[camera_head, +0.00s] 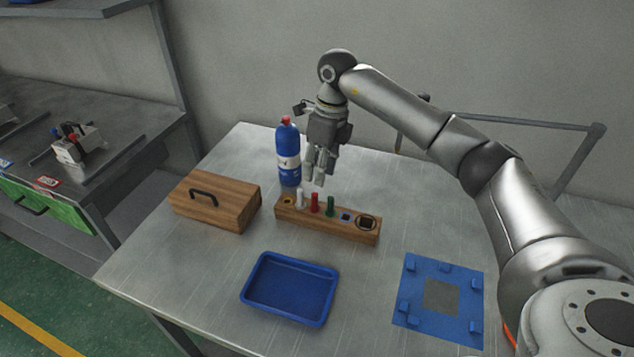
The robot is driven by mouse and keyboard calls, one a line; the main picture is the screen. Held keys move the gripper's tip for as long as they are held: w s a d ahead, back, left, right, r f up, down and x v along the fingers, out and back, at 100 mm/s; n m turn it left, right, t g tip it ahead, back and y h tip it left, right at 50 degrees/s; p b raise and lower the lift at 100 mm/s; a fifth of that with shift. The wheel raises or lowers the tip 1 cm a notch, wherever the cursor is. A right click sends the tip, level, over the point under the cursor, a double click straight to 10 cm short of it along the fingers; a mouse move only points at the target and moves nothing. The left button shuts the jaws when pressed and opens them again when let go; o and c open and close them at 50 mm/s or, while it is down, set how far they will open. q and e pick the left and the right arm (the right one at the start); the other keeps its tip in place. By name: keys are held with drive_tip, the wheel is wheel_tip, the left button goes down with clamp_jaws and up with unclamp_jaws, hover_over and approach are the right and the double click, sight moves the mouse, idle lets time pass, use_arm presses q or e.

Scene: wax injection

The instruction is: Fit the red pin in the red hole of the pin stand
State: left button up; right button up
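The wooden pin stand (345,228) lies across the middle of the table. The red pin (315,203) stands upright at it, between a white pin (300,198) and a green pin (330,206), its top about level with theirs. The red hole is hidden, and I cannot tell how deep the pin sits. My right gripper (315,182) points down just above the red pin, its fingers slightly apart with nothing visible between them. The fingertips appear clear of the pin's top. My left gripper is not in view.
A blue bottle (287,144) stands behind the stand, close to my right gripper. A wooden box with a handle (232,207) is to the left. A blue tray (250,293) lies in front, and a blue plate with raised blocks (467,300) lies front right.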

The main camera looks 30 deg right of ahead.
wheel_tip(320, 180, up, 6)
drive_tip(key=shift+d, duration=0.45)
drive_tip(key=shift+s+f, duration=0.1)
drive_tip(key=shift+f, duration=0.05)
